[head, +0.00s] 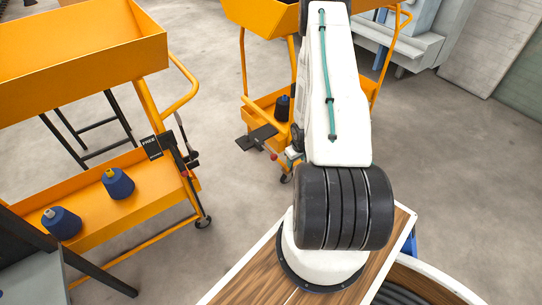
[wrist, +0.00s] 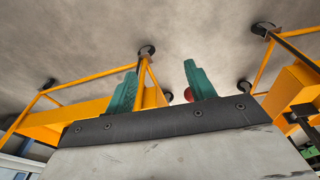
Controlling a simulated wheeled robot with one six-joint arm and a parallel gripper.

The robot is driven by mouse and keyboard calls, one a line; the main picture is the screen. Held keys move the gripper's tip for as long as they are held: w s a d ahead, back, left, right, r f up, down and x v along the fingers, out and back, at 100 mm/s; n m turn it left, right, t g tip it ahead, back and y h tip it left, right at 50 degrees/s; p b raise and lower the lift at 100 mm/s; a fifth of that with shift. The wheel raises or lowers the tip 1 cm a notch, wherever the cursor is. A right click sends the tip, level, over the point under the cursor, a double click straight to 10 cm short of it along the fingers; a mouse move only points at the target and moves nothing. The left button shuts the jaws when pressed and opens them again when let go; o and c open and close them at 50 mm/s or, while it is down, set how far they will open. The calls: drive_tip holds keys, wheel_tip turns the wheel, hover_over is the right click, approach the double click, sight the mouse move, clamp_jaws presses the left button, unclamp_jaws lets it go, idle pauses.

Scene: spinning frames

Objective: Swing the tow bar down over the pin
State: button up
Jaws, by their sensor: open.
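My gripper (wrist: 160,70) shows in the wrist view as two green fingers, apart, with nothing held between them. A small red knob (wrist: 189,96) shows beyond them, close to the right finger. In the head view the gripper is mostly hidden by my arm. A dark, narrow bar (head: 180,132), seemingly the tow bar, stands raised and tilted at the left orange trolley's near-right corner. A black flat plate (head: 260,134) juts from the back trolley toward it, with a red knob (head: 272,157) below. I cannot make out the pin clearly.
The left orange trolley (head: 115,205) carries two blue thread cones (head: 118,183) and a black "FREE" tag (head: 152,147). The back orange trolley (head: 262,100) stands partly behind my arm. Grey floor (head: 225,215) lies clear between the trolleys. A grey machine (head: 400,40) stands at the back right.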

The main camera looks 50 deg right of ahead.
wheel_tip(320, 180, down, 12)
drive_tip(key=f+t, duration=0.1)
drive_tip(key=t, duration=0.3)
drive_tip(key=n+t+h, duration=0.2)
drive_tip(key=n+t, duration=0.1)
drive_tip(key=t, duration=0.9)
approach(272, 155)
drive_tip(key=w+f, duration=0.1)
drive_tip(key=w+d+f, duration=0.1)
drive_tip(key=w, duration=0.1)
drive_tip(key=shift+w+d, duration=0.1)
drive_tip(key=shift+w, duration=0.05)
drive_tip(key=shift+w+r, duration=0.2)
drive_tip(key=shift+w, duration=0.05)
drive_tip(key=w, duration=0.3)
drive_tip(key=w+d, duration=0.1)
drive_tip(key=w, duration=0.3)
drive_tip(key=shift+d, duration=0.25)
